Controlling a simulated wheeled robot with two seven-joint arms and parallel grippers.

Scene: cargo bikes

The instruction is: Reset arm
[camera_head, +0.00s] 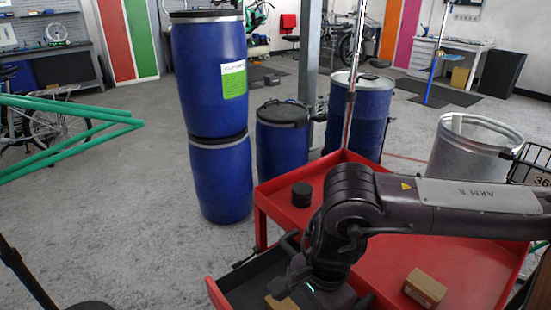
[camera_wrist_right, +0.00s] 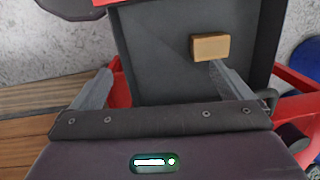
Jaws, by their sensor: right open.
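My right arm (camera_head: 430,198) comes in from the right in the head view and bends down over the red cart, its wrist above the open drawer. The fingers are hidden there. In the right wrist view my right gripper (camera_wrist_right: 162,86) is open, with nothing between its fingers. A small cardboard box (camera_wrist_right: 211,46) lies in the dark drawer (camera_wrist_right: 150,50), just beyond the tip of the right-hand finger; I cannot tell whether they touch. Part of that box also shows in the head view (camera_head: 281,304). My left gripper is not in view.
The red cart (camera_head: 285,205) carries a black cylinder (camera_head: 301,194) and another cardboard box (camera_head: 425,288). Stacked blue barrels (camera_head: 220,175) and a smaller blue barrel (camera_head: 282,140) stand behind it. A green frame (camera_head: 70,115) reaches in at left. Grey floor (camera_head: 120,220) is free at left.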

